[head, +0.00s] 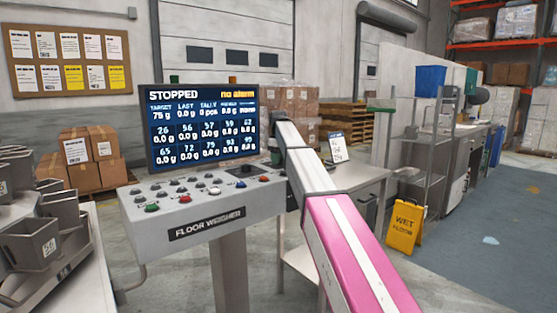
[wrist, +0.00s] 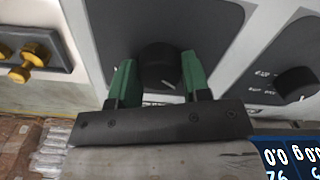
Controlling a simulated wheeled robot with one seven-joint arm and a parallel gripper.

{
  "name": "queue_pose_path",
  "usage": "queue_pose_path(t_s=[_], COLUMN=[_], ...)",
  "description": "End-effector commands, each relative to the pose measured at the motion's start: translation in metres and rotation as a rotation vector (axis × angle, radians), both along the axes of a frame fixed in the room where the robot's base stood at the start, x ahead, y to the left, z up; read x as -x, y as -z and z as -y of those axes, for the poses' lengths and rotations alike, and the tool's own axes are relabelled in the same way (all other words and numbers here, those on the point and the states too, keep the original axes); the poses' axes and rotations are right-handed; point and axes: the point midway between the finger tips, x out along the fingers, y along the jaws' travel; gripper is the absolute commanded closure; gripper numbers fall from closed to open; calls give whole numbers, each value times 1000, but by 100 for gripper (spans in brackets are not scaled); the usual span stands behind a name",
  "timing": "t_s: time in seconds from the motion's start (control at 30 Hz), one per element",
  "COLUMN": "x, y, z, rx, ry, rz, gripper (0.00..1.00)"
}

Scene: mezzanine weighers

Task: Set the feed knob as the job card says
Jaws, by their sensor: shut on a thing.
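In the wrist view my gripper (wrist: 159,66) has its two green fingers on either side of a black round knob (wrist: 158,58) on a dark panel, shut on it. A white pointer line shows low on the knob. The label under it is mostly hidden by my gripper, so I cannot read its name or scale.
A second black knob (wrist: 296,83) with small lettering sits right of the held one. A brass fitting (wrist: 33,62) juts out at left. The button console (head: 190,203) lies below the screen. Grey bins (head: 32,243) stand at left, a yellow wet-floor sign (head: 405,229) at right.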

Motion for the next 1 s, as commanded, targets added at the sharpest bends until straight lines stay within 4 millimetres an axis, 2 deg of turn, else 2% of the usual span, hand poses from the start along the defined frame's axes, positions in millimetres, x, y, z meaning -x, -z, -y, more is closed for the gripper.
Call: queue_pose_path(t_s=[0.3,0.7,0.73,0.8,1.0], x=[-1,-1,-1,-1,0], y=[-1,-1,-1,-1,0], z=[0,0,0,0,0], rx=[0,0,0,0,0], ry=[-68,-71,-71,-71,-70], rz=[1,1,1,1,1], gripper=[80,80,47,31,31])
